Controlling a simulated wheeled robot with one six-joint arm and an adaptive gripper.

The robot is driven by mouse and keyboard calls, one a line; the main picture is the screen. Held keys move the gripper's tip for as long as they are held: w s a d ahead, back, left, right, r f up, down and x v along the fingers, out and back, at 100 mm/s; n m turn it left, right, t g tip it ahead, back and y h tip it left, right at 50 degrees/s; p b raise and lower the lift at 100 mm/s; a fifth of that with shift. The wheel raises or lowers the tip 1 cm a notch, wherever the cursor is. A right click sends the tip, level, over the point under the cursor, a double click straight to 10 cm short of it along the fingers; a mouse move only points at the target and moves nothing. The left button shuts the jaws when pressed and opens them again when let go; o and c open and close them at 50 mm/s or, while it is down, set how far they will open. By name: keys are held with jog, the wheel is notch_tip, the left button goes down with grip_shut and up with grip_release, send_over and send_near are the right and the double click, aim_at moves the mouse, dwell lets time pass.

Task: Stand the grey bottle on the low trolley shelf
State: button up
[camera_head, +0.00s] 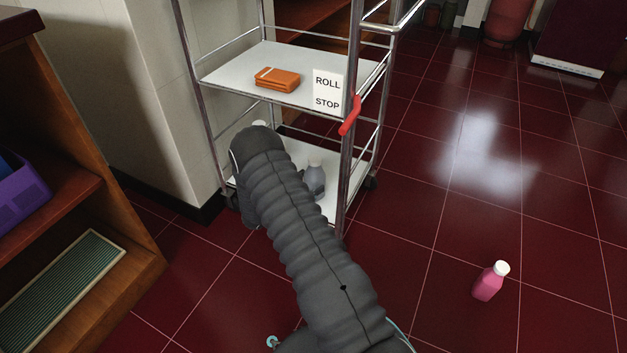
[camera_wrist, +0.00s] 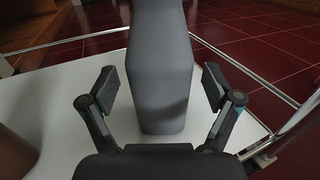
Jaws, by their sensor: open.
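The grey bottle (camera_wrist: 160,70) stands upright on the white low trolley shelf (camera_wrist: 65,95) in the wrist view, and its base appears to rest on the surface. My gripper (camera_wrist: 160,90) is open, with one finger on each side of the bottle and a visible gap at both sides. In the head view the bottle (camera_head: 315,175) shows beside my arm, on the low shelf (camera_head: 326,206). The top of the bottle is cut off in the wrist view.
The trolley's upper shelf (camera_head: 235,75) holds an orange folded item (camera_head: 277,79) and a "ROLL STOP" sign (camera_head: 327,92). Metal posts and rails frame the shelves. A pink bottle (camera_head: 488,283) stands on the red tiled floor at right. A wooden cabinet (camera_head: 85,180) is at left.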

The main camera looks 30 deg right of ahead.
jog(key=v, duration=1)
jog(key=s+d+r+m+g+y, duration=0.1)
jog(key=s+r+m+g+y, duration=0.2)
jog(key=s+r+m, duration=0.55)
jog(key=s+d+r+m+g+y, duration=0.2)
jog(key=s+r+m+g+y, duration=0.15)
jog(key=r, duration=1.05)
jog(key=s+a+r+m+t+y, duration=0.2)
jog(key=s+a+r+m+y, duration=0.1)
jog(key=s, duration=0.4)
jog(key=s+a+r+m+t+y, duration=0.2)
jog(key=s+a+r+m+y, duration=0.1)
jog(key=s+r, duration=0.3)
jog(key=s+a+r+m+t+y, duration=0.3)
jog(key=s+a+r+y, duration=0.1)
jog(key=s, duration=0.5)
jog(key=shift+s+a+r+y, duration=0.25)
jog(key=shift+a+y, duration=0.2)
jog(key=shift+a, duration=0.3)
jog(key=shift+p, duration=0.3)
notch_tip(320, 180, up, 8)
jog(key=p, duration=0.8)
jog(key=shift+r, duration=0.2)
